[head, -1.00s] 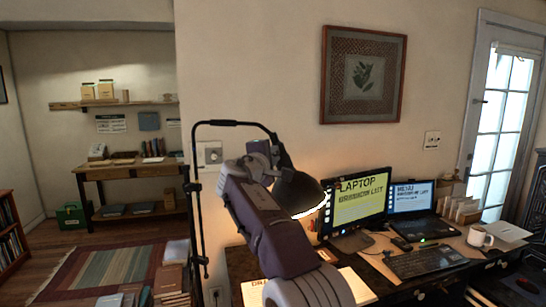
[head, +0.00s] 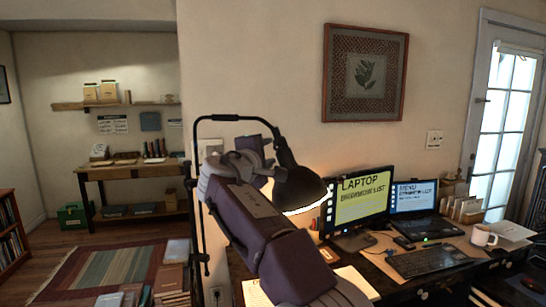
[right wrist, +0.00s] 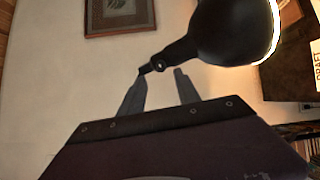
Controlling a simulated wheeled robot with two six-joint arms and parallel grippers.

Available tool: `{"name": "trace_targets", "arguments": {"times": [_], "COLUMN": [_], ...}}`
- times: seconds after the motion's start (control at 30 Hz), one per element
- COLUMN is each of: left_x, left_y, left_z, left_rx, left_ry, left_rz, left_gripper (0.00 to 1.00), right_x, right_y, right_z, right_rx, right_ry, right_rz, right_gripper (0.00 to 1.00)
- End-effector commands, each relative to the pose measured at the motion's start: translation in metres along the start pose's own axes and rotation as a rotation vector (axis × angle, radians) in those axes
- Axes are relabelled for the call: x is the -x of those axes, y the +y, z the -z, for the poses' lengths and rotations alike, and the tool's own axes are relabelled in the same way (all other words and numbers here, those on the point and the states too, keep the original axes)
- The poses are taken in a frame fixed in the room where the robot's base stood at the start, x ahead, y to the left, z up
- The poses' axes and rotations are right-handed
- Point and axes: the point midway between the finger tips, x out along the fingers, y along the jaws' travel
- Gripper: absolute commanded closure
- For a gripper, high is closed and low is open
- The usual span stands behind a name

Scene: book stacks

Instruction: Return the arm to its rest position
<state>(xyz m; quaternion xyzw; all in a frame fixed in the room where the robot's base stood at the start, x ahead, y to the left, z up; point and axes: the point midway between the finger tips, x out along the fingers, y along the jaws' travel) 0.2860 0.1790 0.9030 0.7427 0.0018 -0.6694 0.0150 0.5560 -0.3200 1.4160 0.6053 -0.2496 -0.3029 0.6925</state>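My right arm rises from the bottom of the head view, and its gripper (head: 245,148) is at the top, in front of the wall and beside the black desk lamp (head: 298,187). In the right wrist view the two grey fingers of this gripper (right wrist: 157,88) stand apart with nothing between them. The lamp (right wrist: 235,30) shows large beyond the fingertips there. I cannot tell whether the gripper touches it. My left gripper is in neither view.
The desk at right holds a monitor (head: 359,198), a laptop (head: 428,226), a keyboard (head: 428,262) and a white mug (head: 482,235). A framed picture (head: 364,73) hangs on the wall. A striped rug (head: 110,275) and stacked books (head: 172,283) lie at left.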

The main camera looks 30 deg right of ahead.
Motion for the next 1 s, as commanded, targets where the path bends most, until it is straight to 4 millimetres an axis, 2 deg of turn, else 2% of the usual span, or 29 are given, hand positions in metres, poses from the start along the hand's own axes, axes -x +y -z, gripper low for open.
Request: {"name": "trace_targets", "arguments": {"times": [0.1,0.2,0.63,0.7,0.77,0.87,0.9,0.97,1.0], "left_x": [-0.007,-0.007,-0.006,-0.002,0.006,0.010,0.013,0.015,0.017], "left_y": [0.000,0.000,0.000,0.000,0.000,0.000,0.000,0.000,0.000], "left_z": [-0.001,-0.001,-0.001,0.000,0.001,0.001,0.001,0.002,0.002], "left_rx": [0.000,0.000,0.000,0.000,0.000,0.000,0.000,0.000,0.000], "left_ry": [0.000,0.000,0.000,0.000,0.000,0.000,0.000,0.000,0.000], "left_rz": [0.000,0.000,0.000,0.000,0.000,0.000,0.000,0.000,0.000], "left_gripper": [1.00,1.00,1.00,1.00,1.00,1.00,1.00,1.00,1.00], "right_x": [0.017,0.022,0.023,0.021,0.017,0.010,0.011,0.018,0.026], "right_y": [-0.001,0.000,0.001,0.005,0.010,-0.058,-0.092,-0.145,-0.181], "right_z": [0.001,0.000,0.000,-0.006,-0.022,-0.016,-0.011,-0.004,-0.002], "right_rx": [0.000,0.001,0.001,-0.002,0.005,0.067,0.076,0.069,0.055], "right_ry": [0.003,0.000,-0.001,-0.011,-0.036,-0.011,0.012,0.045,0.063], "right_rz": [-0.002,0.000,0.000,-0.001,0.009,0.170,0.253,0.385,0.477], "right_gripper": [0.61,0.61,0.61,0.61,0.61,0.61,0.61,0.61,0.61]}}
